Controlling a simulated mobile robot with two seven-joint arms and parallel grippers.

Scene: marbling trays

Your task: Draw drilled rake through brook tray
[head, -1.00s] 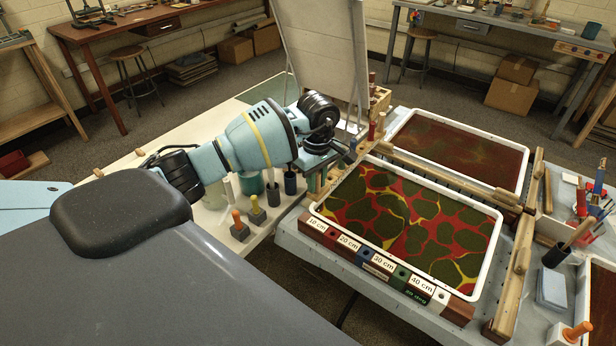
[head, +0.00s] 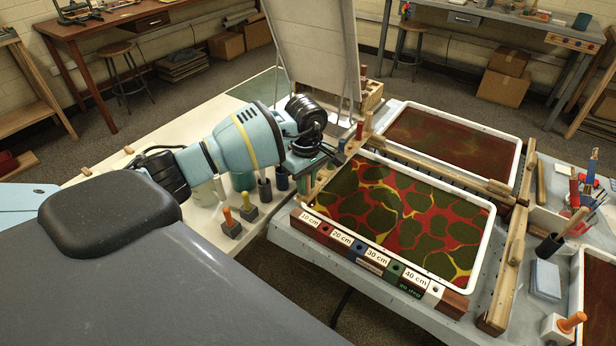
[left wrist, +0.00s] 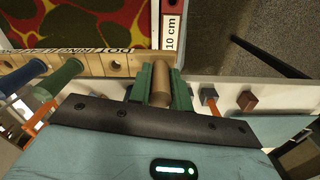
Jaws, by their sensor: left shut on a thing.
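My left gripper (head: 322,160) is at the left end of the near marbled tray (head: 492,250), beside its far left corner. In the left wrist view, its green fingers (left wrist: 161,84) are shut on a brown wooden cylinder (left wrist: 161,88), seemingly a handle. Whether this is the drilled rake I cannot tell; any teeth are hidden. The near tray holds dark green cells with red and yellow veins. A second tray (head: 518,150) behind it holds brownish red liquid. No tray name can be read, so I cannot tell which is the brook tray. My right gripper is not in view.
A wooden rack (left wrist: 117,66) with holes and lettering lies along the tray's left end. A strip with length labels (head: 352,246) runs along its front. Small tools (head: 229,224) stand left of it. A tall pale board (head: 315,45) rises behind my gripper.

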